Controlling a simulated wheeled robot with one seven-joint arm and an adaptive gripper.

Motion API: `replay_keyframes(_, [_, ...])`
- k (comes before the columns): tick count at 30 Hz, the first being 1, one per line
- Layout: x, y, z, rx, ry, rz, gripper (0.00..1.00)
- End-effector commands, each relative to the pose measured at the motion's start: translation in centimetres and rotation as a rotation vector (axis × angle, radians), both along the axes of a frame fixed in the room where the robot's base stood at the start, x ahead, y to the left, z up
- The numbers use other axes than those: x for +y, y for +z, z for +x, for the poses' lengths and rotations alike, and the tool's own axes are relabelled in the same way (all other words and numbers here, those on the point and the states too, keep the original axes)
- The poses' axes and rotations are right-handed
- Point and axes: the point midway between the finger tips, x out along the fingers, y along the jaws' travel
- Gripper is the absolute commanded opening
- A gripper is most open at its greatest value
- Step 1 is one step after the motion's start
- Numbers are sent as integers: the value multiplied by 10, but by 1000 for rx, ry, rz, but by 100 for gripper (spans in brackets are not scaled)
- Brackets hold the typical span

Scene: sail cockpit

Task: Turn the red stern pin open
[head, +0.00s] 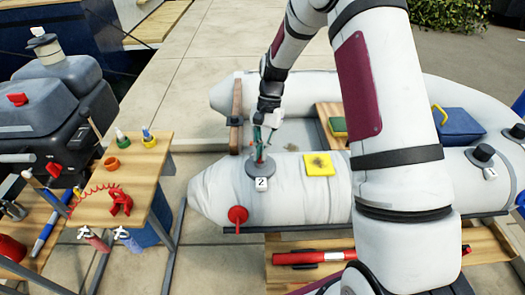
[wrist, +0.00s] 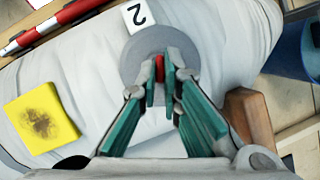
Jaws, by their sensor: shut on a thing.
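The red pin (wrist: 159,95) stands at the middle of a grey round valve base (wrist: 137,62) on the inflatable boat's pale tube. The grey base also shows in the head view (head: 259,171), beside a white tag marked 2 (head: 262,184).
A yellow patch (head: 319,165) lies on the tube right of the base. A red cap (head: 237,215) sits on the tube's side. A wooden bench (head: 150,163) with bottles and a red coiled cord stands left. Another black valve (head: 483,154) is far right.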

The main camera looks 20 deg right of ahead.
Motion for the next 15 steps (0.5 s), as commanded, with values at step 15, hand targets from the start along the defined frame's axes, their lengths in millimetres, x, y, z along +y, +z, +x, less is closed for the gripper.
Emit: replay_keyframes(15, [3,0,2,-1,357,-1,0])
